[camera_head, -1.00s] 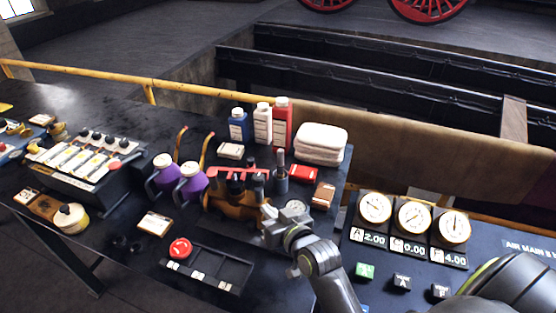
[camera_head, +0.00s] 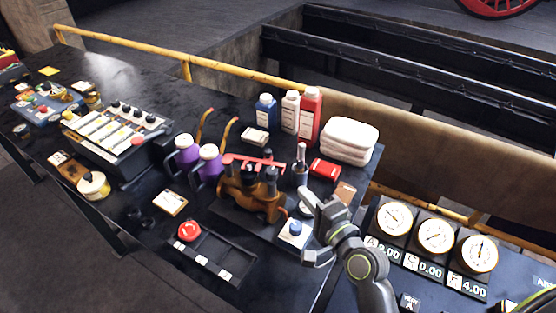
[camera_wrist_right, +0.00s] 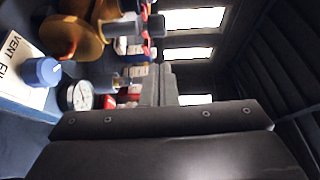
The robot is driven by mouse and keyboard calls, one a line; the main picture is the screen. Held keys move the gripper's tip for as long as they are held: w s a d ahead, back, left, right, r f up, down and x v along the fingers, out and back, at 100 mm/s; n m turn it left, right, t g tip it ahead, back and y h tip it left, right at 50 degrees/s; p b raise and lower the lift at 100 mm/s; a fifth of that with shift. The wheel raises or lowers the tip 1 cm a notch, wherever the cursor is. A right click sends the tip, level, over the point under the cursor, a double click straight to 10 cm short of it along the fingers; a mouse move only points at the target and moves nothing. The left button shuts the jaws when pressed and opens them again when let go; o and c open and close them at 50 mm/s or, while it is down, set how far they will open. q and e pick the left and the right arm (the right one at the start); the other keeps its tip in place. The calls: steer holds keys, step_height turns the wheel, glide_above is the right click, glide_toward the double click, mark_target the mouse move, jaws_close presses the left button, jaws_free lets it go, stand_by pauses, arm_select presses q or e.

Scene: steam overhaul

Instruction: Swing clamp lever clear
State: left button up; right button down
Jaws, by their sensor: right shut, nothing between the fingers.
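An orange-brown fixture (camera_head: 262,208) with dark upright posts stands mid-bench, with a red bar (camera_head: 238,160) across its top. I take the red bar to be the clamp lever, but cannot be sure. In the right wrist view the fixture's rounded brass body (camera_wrist_right: 72,38) is at the upper left. My right gripper (camera_head: 312,207) is shut and empty, to the right of the fixture and apart from the red bar. In the wrist view its dark body fills the bottom. My left gripper is not in view.
A blue knob (camera_head: 296,228) on a white plate sits close to my right gripper. Bottles (camera_head: 309,115), folded white cloths (camera_head: 349,139) and a red box (camera_head: 325,169) stand behind. Gauges (camera_head: 435,236) are at the right; a dark tray (camera_head: 222,254) lies in front.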

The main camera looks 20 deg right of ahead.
steer(key=p, duration=0.4)
glide_toward(270, 154)
steer(key=x, duration=0.5)
steer(key=shift+w, duration=0.2)
steer(key=shift+x, duration=0.75)
